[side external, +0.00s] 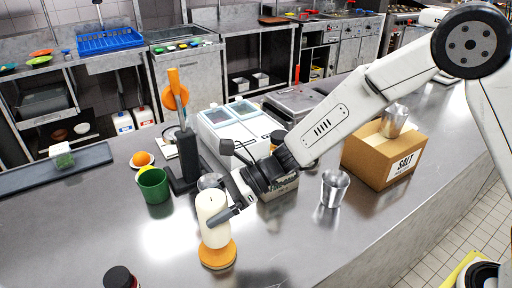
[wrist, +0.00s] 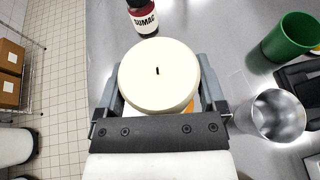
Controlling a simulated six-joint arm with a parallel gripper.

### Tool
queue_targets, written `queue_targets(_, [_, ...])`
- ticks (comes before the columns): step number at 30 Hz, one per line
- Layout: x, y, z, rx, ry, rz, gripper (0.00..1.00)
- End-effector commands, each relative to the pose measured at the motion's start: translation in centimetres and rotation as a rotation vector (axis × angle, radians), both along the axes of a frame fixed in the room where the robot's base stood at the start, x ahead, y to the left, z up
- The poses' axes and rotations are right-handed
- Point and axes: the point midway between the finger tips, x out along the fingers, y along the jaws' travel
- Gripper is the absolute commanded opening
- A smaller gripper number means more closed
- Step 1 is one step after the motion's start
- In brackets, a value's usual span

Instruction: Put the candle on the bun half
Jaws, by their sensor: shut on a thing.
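The candle (side external: 212,220) is a cream cylinder with a dark wick, held upright. My gripper (side external: 222,215) is shut on it from the side. In the wrist view the candle (wrist: 158,76) is between the two grey fingers of my gripper (wrist: 160,95). The bun half (side external: 218,254) is an orange-brown disc on the steel counter, directly under the candle. The candle's bottom is at or just above the bun's top; I cannot tell if they touch. In the wrist view only a sliver of orange (wrist: 187,108) shows beside the candle.
A metal cup (side external: 334,188) and a salt box (side external: 378,155) stand right. A sumac jar (wrist: 143,18) is near the front edge. Counter around the bun is mostly clear.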

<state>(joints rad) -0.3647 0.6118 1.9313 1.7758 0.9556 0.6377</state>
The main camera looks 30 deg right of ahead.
Motion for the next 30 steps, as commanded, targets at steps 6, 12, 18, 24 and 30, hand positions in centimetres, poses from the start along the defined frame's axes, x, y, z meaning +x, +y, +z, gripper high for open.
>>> queue_targets(6, [0.2,0.1,-0.2,0.002,-0.001,0.000,0.06])
queue_targets(12, [0.5,0.3,-1.9,-0.001,0.003,0.001,0.06])
queue_targets(18, [0.5,0.3,-3.5,0.001,-0.001,0.000,0.06])
queue_targets(24, [0.5,0.3,-3.6,0.002,-0.002,0.001,0.06])
queue_targets(30, [0.5,0.3,-3.8,0.001,-0.001,0.000,0.06])
